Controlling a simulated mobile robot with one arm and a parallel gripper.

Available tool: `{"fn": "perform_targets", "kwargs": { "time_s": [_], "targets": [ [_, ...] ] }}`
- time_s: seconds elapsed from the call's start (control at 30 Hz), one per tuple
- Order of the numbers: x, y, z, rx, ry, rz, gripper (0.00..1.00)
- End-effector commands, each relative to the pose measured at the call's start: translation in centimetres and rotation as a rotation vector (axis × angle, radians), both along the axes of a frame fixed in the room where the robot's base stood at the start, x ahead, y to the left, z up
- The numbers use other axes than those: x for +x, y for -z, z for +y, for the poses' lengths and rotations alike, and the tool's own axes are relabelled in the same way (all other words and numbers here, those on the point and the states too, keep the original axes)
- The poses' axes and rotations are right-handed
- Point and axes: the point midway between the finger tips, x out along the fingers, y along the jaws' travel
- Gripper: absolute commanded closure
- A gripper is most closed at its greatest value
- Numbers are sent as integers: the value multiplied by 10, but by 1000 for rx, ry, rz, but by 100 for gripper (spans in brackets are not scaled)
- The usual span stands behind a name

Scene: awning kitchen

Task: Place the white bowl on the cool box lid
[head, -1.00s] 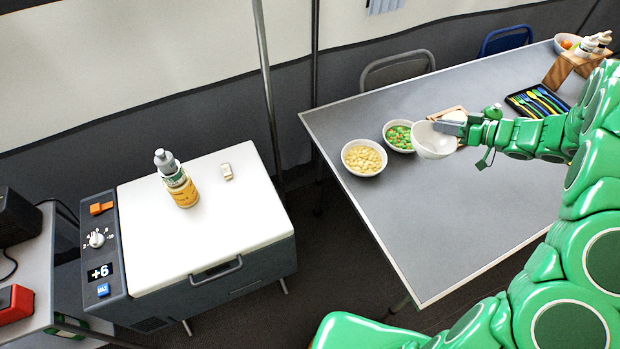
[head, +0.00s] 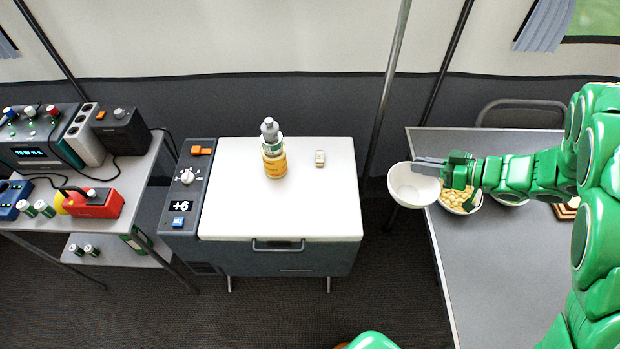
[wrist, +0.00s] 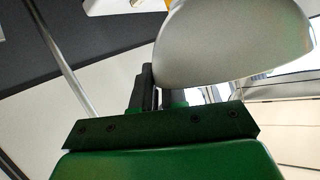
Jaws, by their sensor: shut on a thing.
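The white bowl (head: 408,190) is held at its rim by my gripper (head: 428,166). In the head view it hangs upright, just left of the table's left end, over the gap beside the cool box. In the wrist view the bowl's smooth outer side (wrist: 230,45) fills the upper right, with the gripper fingers (wrist: 158,90) at its edge. The cool box lid (head: 325,205) is white and flat, to the left of the bowl.
The front and right of the lid are bare. A bowl of pale chunks (head: 460,198) stands on the grey table (head: 480,270), partly behind my gripper. A metal pole (head: 388,90) rises between cool box and table. A side shelf (head: 120,170) with devices is at the left.

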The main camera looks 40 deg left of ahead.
Motion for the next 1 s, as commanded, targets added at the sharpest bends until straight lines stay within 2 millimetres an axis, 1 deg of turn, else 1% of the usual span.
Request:
{"fn": "perform_targets", "kwargs": {
  "time_s": [0.03, 0.2, 0.4, 0.6, 0.7, 0.8, 0.9, 1.0],
  "targets": [
    [-13, 0, 12, 0, -31, -2, 100],
    [-54, 1, 42, -2, -121, -13, 100],
    [-103, 3, 71, -6, -222, -29, 100],
    [-150, 3, 93, -6, -319, -48, 100],
    [-169, 3, 100, -4, -358, -57, 100],
    [-184, 4, 105, -4, -388, -63, 100],
    [-193, 4, 107, -6, -405, -66, 100],
    [-197, 5, 110, -5, -415, -69, 100]
  ]
}}
